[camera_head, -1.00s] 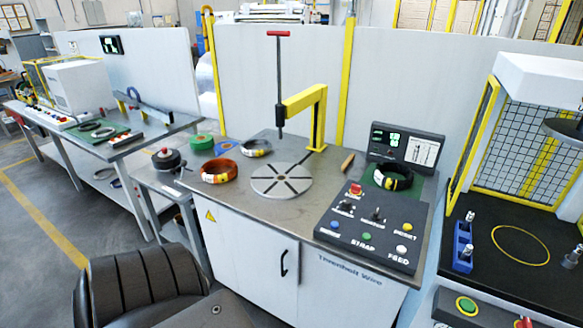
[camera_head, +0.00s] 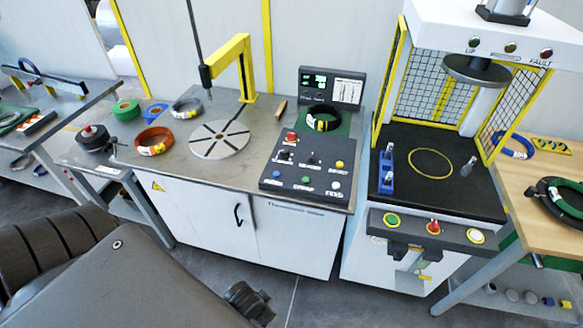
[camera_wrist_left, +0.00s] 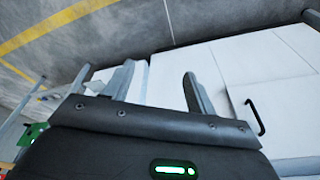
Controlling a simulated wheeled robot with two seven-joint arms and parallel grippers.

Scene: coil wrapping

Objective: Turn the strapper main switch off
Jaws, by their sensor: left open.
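The strapper's dark control panel (camera_head: 306,170) lies on the right part of the grey steel bench. It carries two black selector knobs, a left one (camera_head: 285,157) and a right one (camera_head: 314,159). Their labels are too small to read, so I cannot tell which is the main switch or how it is set. A red button (camera_head: 291,137) sits above the left knob. Lit buttons line the front and right of the panel. My left gripper (camera_wrist_left: 159,72) is open and empty in the left wrist view, in front of the white cabinet. My right gripper is not in view.
A display box (camera_head: 330,88) and a dark coil (camera_head: 323,118) are behind the panel. The slotted turntable (camera_head: 220,139), yellow arm (camera_head: 243,65) and orange coil (camera_head: 154,140) are to its left. A caged press (camera_head: 435,160) stands to its right, past a narrow gap.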

